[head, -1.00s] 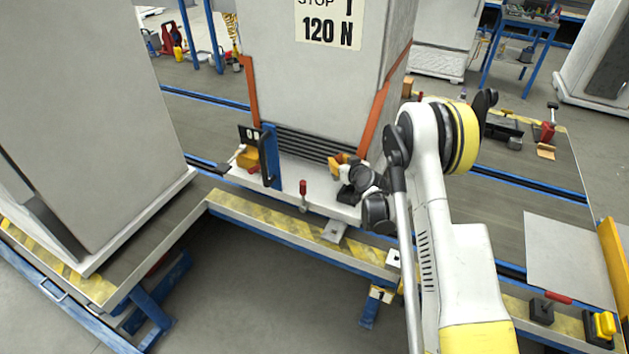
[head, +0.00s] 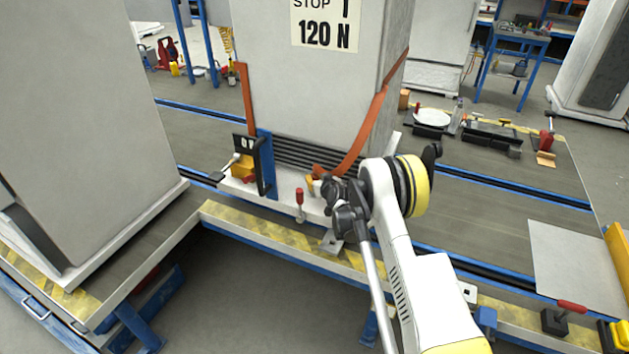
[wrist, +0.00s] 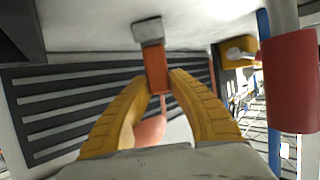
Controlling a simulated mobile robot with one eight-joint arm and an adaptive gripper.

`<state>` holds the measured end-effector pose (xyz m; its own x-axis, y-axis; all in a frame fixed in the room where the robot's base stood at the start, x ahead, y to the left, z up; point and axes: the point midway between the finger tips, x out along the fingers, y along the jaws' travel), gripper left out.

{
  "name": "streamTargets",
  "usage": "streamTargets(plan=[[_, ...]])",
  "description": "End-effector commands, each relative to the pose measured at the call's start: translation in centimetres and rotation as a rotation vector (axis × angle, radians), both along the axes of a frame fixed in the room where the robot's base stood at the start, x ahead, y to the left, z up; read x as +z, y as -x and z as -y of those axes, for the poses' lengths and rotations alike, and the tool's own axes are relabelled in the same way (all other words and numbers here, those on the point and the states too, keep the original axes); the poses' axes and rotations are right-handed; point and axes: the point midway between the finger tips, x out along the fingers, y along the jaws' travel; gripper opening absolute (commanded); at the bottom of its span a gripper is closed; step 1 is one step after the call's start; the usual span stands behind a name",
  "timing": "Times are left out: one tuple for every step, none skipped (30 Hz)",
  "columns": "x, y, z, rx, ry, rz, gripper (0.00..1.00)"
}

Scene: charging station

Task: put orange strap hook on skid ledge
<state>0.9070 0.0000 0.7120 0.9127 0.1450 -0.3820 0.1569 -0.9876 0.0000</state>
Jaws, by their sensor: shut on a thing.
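My gripper (head: 312,183) is at the front foot of the tall grey cabinet (head: 310,90), low over the white skid ledge (head: 283,184). In the wrist view its two yellow fingers (wrist: 158,82) are shut on the orange strap (wrist: 155,62) just behind its grey metal hook (wrist: 148,31). The hook points toward the white ledge surface (wrist: 200,14); I cannot tell whether it touches. In the head view the orange strap (head: 366,135) runs from the cabinet's right edge down and left to my gripper. The hook is hidden there.
A red-handled lever (head: 300,198) stands on the ledge left of my gripper and looms close in the wrist view (wrist: 290,85). A blue post (head: 266,160) and a yellow block (head: 243,167) are further left. Dark slats (head: 300,154) lie behind.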

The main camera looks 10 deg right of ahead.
Motion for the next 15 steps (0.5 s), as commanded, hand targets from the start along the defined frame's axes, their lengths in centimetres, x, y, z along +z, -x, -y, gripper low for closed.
streamTargets(plan=[[0.14, 0.0, 0.02, 0.0, 0.0, 0.0, 0.0], [0.15, 0.0, 0.02, 0.0, 0.0, 0.0, 0.0], [0.13, 0.0, 0.01, 0.0, 0.0, 0.0, 0.0], [0.08, 0.01, 0.02, 0.0, 0.0, 0.0, 0.0], [0.0, 0.0, 0.02, 0.0, 0.0, 0.0, 0.0], [-0.14, 0.0, 0.02, 0.0, 0.0, 0.0, 0.0], [-0.18, 0.0, 0.02, 0.0, 0.0, 0.0, 0.26], [-0.15, -0.01, 0.02, 0.0, 0.0, 0.0, 0.35], [-0.15, 0.0, 0.02, 0.0, 0.0, 0.0, 0.41], [-0.15, 0.01, 0.01, 0.0, 0.0, 0.0, 0.41], [-0.15, 0.01, 0.01, 0.0, 0.0, 0.0, 0.41], [-0.15, 0.01, 0.01, 0.0, 0.0, 0.0, 0.41], [-0.15, 0.01, 0.01, 0.0, 0.0, 0.0, 0.41], [-0.15, 0.01, 0.01, 0.0, 0.0, 0.0, 0.41], [-0.15, 0.01, 0.01, 0.0, 0.0, 0.0, 0.41]])
